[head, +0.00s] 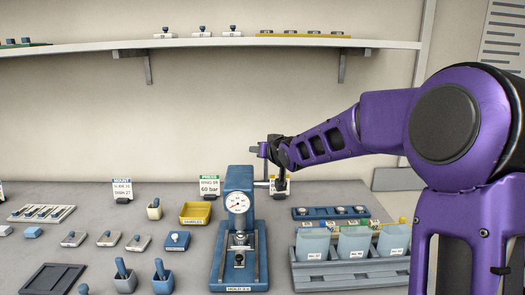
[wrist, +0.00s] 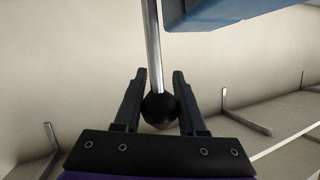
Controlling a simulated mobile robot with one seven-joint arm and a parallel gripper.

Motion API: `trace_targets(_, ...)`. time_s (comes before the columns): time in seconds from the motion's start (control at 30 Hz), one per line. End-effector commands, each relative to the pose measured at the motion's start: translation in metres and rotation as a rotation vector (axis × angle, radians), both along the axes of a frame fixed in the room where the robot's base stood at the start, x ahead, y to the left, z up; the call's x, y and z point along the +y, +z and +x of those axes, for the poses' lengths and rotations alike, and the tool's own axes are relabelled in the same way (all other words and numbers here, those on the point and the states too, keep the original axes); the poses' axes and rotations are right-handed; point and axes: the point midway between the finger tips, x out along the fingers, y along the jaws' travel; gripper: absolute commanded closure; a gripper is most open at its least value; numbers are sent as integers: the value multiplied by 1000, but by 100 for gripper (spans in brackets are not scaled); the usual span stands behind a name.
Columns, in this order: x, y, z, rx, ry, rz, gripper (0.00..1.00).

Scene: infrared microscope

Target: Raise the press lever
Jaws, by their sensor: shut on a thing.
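The press (head: 238,205) is a blue stand with a round white gauge on its front, in the middle of the bench in the head view. My gripper (head: 268,150) is above and just right of the press top. In the wrist view my gripper (wrist: 160,76) is shut on the black ball knob (wrist: 158,108) of the press lever (wrist: 153,45), a finger on each side. The lever's metal rod runs from the knob toward the blue press body (wrist: 215,10). In the head view the knob is hidden by my gripper.
A grey rack with blue-grey cups (head: 355,243) stands right of the press, under my arm. A yellow tray (head: 195,213) and small handled blocks lie to the left. A wall shelf (head: 200,43) runs above. The air left of my gripper is clear.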

Motion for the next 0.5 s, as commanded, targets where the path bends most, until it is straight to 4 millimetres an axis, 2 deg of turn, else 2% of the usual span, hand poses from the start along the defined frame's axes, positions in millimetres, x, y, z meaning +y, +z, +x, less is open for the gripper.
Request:
trace_targets(0.03, -3, -12, 1, 21, -4, -4, 100)
trace_targets(0.5, -5, -18, 5, 27, -6, -7, 100)
